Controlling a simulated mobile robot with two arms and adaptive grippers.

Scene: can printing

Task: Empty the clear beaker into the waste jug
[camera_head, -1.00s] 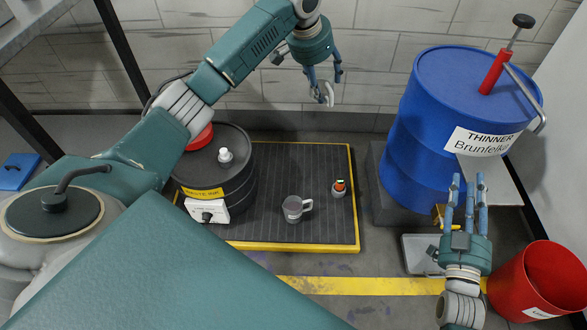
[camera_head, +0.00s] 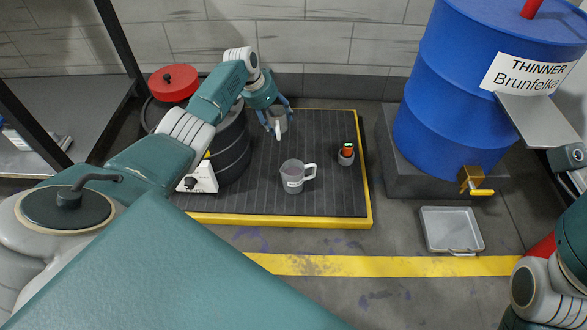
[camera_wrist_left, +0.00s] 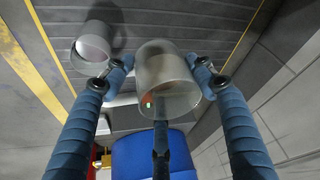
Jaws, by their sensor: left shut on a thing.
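My left gripper (camera_head: 280,126) is shut on a clear grey beaker (camera_head: 281,114) over the back of the ribbed mat, right of the black drum. In the left wrist view the beaker (camera_wrist_left: 165,82) sits between the blue fingers, and it looks see-through. Whether its base touches the mat and how full it is I cannot tell. A grey jug (camera_head: 292,177) with a white handle and a small label stands upright in the middle of the mat, in front of the gripper. I take it for the waste jug.
The mat (camera_head: 240,198) has a yellow edge. A small pot (camera_head: 346,155) with an orange item stands on its right. A black drum (camera_head: 233,145) stands at left. The blue thinner drum (camera_head: 440,110) and a metal tray (camera_head: 450,228) are at right.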

